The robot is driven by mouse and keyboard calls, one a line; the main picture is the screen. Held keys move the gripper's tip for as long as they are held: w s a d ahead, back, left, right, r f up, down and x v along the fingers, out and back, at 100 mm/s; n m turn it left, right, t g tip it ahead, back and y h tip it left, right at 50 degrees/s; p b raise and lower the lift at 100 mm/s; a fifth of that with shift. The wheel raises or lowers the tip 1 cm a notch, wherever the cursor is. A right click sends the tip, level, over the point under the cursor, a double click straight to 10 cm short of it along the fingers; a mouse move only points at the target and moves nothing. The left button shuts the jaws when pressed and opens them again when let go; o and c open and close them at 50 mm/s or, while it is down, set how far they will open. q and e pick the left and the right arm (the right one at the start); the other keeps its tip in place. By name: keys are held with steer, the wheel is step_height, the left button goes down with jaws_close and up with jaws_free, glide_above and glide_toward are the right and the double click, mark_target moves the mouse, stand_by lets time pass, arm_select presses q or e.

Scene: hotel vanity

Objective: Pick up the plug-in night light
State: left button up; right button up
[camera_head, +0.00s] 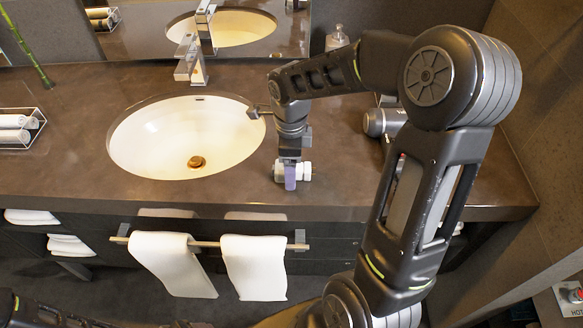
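A small white object (305,170), which looks like the plug-in night light, is on the brown counter to the right of the sink. My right gripper (290,172) points down over it, with a purple-grey fingertip in front of its middle. White parts show on both sides of that fingertip. The far finger is hidden, so I cannot tell whether the gripper is closed on the object. My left gripper is not in view.
The oval sink (135,150) with a chrome faucet (188,62) is to the left. A grey cylindrical appliance (384,122) lies behind my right arm. A glass bottle (337,38) stands at the back. Two white towels (254,268) hang below the counter edge.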

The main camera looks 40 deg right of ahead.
steer(key=shift+f, duration=0.3)
stand_by(0.4)
steer(key=c, duration=1.5)
